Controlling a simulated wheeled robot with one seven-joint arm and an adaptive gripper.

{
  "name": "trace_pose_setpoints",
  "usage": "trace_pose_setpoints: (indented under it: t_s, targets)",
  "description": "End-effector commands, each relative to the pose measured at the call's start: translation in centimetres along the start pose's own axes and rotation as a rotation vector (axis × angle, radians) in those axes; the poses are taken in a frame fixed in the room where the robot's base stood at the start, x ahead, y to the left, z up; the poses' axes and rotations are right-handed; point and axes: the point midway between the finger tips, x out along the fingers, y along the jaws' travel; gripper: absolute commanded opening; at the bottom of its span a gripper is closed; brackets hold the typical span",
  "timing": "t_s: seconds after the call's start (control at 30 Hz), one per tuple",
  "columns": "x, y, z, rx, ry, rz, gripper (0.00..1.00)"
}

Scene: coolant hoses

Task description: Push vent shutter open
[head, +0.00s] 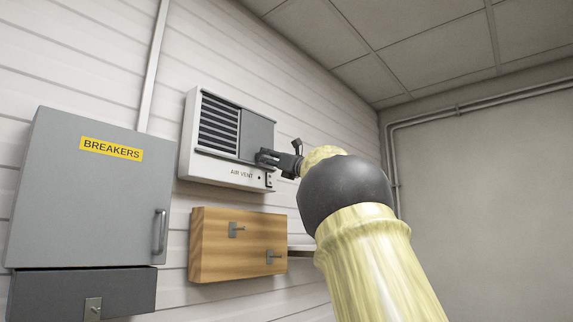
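The air vent (188,135) is a white box on the plank wall, labelled "AIR VENT" on its lower front. Dark slats show on its left half. A flat grey shutter (255,132) covers the right half of the opening. My gripper (262,157) is at the lower right part of the shutter, with its dark fingers in front of the panel's edge. I cannot tell whether it touches the shutter, or whether its fingers are open or shut. The gripper hides the shutter's lower right corner.
A grey breaker cabinet (75,200) with a handle stands out from the wall at left. A wooden board (210,258) with metal hooks hangs below the vent. Pipes (480,103) run along the right wall.

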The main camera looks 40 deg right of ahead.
Motion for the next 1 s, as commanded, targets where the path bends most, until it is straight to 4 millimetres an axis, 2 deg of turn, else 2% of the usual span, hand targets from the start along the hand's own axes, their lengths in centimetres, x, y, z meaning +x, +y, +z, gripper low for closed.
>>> trace_pose_setpoints:
  t_s: [0.4,0.6,0.77,1.0]
  targets:
    - [-6.4,-0.2,0.0,0.002,0.0,-0.002,0.39]
    - [-8.7,-0.4,-0.1,0.002,0.0,-0.003,0.39]
    - [-9.5,-0.4,-0.1,0.002,0.0,-0.002,0.39]
    - [-9.6,-0.4,-0.1,0.001,0.0,-0.002,0.39]
